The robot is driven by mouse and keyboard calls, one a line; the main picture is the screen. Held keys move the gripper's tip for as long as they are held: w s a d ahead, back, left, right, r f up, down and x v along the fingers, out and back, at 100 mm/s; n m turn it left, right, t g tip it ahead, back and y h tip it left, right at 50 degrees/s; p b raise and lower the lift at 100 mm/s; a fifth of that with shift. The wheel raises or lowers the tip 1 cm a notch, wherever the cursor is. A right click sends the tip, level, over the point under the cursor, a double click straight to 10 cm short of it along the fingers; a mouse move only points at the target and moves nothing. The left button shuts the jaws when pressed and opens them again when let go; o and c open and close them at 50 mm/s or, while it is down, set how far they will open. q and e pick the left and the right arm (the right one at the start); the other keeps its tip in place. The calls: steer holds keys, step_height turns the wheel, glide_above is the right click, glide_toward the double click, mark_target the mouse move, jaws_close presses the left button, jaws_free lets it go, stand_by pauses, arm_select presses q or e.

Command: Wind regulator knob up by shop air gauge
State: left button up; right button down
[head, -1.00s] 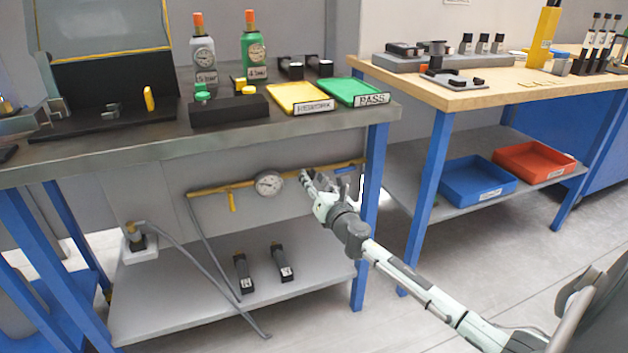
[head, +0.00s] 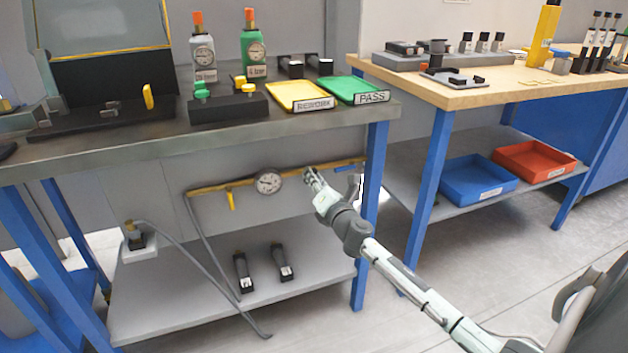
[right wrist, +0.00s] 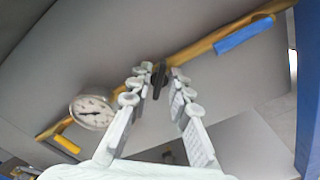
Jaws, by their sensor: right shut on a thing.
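The shop air gauge (head: 268,182) is a round white dial on the yellow pipe under the left bench. It also shows at the left in the right wrist view (right wrist: 92,111). The regulator knob (right wrist: 158,80) is a small dark piece at the pipe, between my right fingertips. My right gripper (head: 308,174) is shut on the knob, just right of the gauge; its fingers (right wrist: 159,84) hide part of the knob. In the head view the knob is hidden by the gripper. The needle reading is too small to tell. My left gripper is not in view.
The yellow pipe (head: 215,188) carries a yellow lever (head: 230,200) left of the gauge and a blue lever (right wrist: 243,36) to the right. A blue table leg (head: 372,215) stands close right of my gripper. The bench top (head: 150,142) overhangs the pipe.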

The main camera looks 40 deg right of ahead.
steer(key=c, duration=1.4)
jaws_free()
steer(key=shift+c, duration=0.2)
steer(key=v, duration=1.2)
